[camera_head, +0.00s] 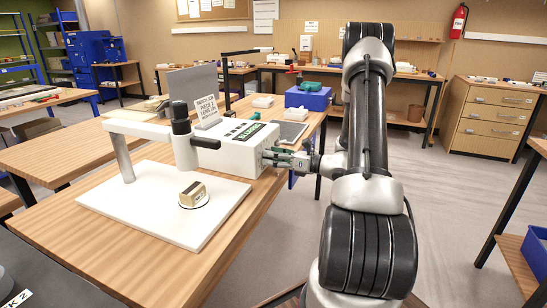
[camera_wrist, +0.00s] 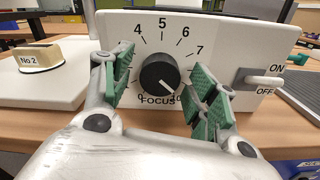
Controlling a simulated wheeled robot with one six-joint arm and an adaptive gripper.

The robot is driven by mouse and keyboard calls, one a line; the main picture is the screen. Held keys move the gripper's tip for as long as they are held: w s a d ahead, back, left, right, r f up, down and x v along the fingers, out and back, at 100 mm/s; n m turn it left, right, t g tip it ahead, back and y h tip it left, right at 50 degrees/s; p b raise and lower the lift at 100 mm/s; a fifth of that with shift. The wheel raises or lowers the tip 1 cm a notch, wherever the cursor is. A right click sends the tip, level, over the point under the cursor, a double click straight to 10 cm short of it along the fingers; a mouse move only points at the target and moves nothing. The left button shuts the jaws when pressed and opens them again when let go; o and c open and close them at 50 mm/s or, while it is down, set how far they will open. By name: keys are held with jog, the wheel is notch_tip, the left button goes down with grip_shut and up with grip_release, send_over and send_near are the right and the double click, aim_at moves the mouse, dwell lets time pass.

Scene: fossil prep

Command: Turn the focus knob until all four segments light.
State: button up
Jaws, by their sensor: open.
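The focus knob (camera_wrist: 160,75) is a round black dial on the front of a white box (camera_head: 235,146). Numbers surround it, and its white pointer line aims to the lower right, near the 10. My gripper (camera_wrist: 165,82) is open, with one green-padded finger on each side of the knob; I cannot tell whether either pad touches it. In the head view, my gripper (camera_head: 287,158) reaches the box's right side, and the knob is hidden. The box's top has a row of dark segments (camera_head: 236,131) above a "BLURRED" label (camera_head: 248,131); none looks lit.
A microscope-like stand (camera_head: 183,140) rises left of the box over a white base (camera_head: 150,215). A small block marked "No 2" (camera_wrist: 53,56) sits on it. An ON/OFF switch (camera_wrist: 265,81) is right of the knob. A sign (camera_head: 206,110) stands behind.

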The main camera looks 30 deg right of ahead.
jog(key=c, duration=1.1)
jog(key=shift+o, duration=0.2)
jog(key=shift+n, duration=0.3)
